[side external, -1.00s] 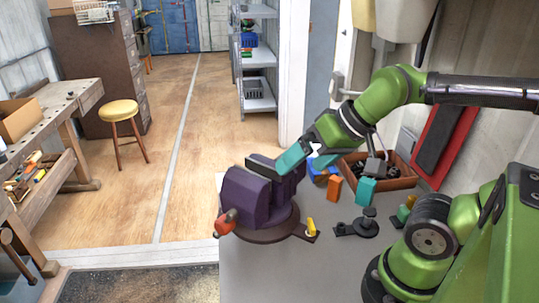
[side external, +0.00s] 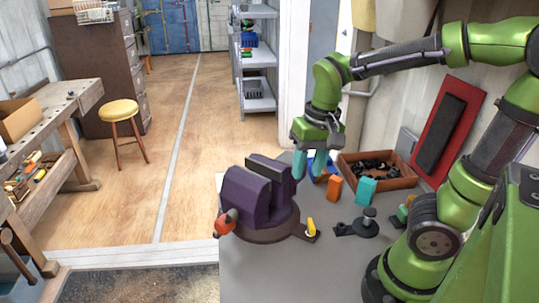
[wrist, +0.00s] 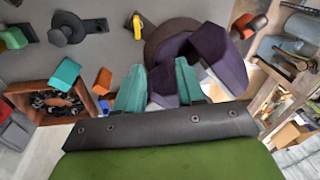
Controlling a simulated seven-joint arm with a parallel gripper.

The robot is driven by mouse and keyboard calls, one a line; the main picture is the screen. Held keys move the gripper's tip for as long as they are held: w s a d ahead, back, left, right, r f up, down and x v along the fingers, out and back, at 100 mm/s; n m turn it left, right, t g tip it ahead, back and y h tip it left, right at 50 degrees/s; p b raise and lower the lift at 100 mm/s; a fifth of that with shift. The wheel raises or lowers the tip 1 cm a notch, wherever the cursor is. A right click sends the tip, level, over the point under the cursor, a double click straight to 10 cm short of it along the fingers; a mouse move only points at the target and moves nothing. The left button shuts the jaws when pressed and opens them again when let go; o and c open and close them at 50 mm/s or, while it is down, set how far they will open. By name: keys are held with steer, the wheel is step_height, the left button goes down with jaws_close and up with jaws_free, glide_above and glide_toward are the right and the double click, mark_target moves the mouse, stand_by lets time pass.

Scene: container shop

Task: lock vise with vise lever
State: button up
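The purple vise (side external: 246,203) stands on its round brown base on the grey bench, and its dark jaws face up. A red-orange handle (side external: 227,221), seemingly the vise lever, sticks out at its lower left front; it also shows in the wrist view (wrist: 250,22). A small yellow handle (side external: 311,226) sits at the right of the base. My gripper (side external: 311,164) has teal fingers pointing down, just behind and right of the vise. In the wrist view my gripper (wrist: 160,85) has its fingers apart, with nothing held and part of the vise beyond them.
An orange block (side external: 335,188) and a teal block (side external: 366,190) stand right of the vise. A wooden box (side external: 397,183) of dark parts is behind them. A blue object (side external: 318,168) is near my fingers. A black-and-grey fixture (side external: 362,226) lies front right. The bench's front is clear.

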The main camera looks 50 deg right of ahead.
mark_target(311, 220)
steer(key=f, duration=0.5)
steer(key=d+f+m+g, duration=0.1)
steer(key=f, duration=0.5)
steer(key=d+f+m, duration=0.1)
steer(key=f, duration=0.4)
steer(key=shift+s+d+f+h, duration=0.25)
steer(key=shift+s+f+h, duration=0.1)
steer(key=shift+s+h, duration=0.05)
steer(key=shift+c, duration=0.4)
jaws_close()
